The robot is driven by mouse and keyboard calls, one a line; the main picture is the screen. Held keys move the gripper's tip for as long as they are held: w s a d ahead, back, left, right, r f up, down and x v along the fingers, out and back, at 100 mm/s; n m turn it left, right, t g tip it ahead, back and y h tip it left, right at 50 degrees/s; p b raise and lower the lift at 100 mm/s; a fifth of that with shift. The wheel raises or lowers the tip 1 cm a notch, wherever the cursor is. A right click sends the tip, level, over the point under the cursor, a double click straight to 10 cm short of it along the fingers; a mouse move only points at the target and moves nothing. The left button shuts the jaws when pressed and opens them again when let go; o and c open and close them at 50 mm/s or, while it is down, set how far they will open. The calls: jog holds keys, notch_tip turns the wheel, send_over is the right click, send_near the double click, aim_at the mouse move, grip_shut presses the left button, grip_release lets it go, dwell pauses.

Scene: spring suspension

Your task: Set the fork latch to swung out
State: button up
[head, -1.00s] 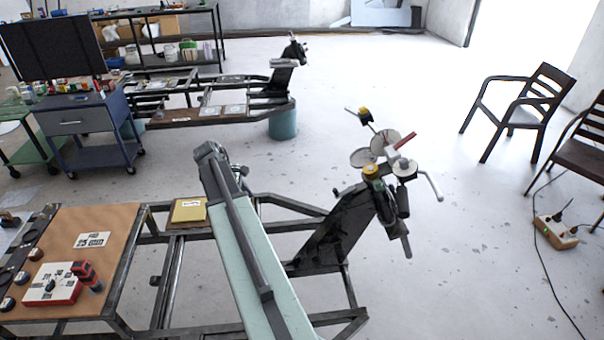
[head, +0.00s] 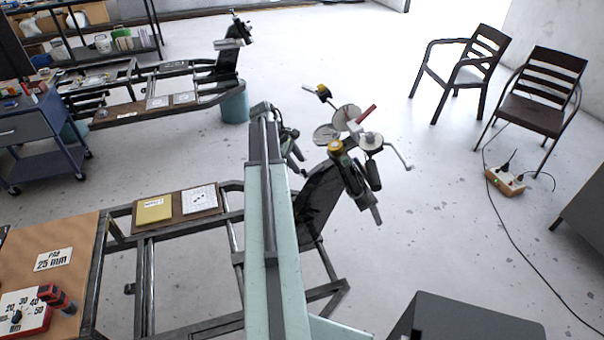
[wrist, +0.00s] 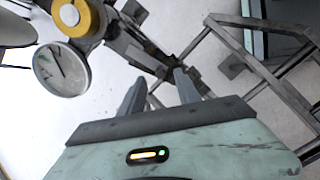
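The fork assembly (head: 350,165) stands on a dark slanted post at the end of the near metal frame. It carries round discs, a yellow-ringed cap (head: 335,147) and a red lever (head: 366,114). I cannot tell which part is the fork latch. My gripper (head: 299,160) is just left of the assembly in the head view, partly hidden by my arm. In the wrist view my gripper (wrist: 160,78) has its two fingers apart with nothing between them. The yellow-ringed cap (wrist: 78,18) and a dial-like disc (wrist: 62,70) are at the upper left there.
A grey box-like surface (head: 465,320) is at bottom right. Two chairs (head: 540,95) and a power strip (head: 505,181) with a cable are on the right. Open floor lies between.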

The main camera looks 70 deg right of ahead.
aim_at(303, 170)
jog(key=b+x, duration=0.3)
jog(key=x, duration=0.2)
jog(key=shift+w+a+f, duration=0.1)
jog(key=shift+w, duration=0.05)
grip_shut()
dwell(1.1)
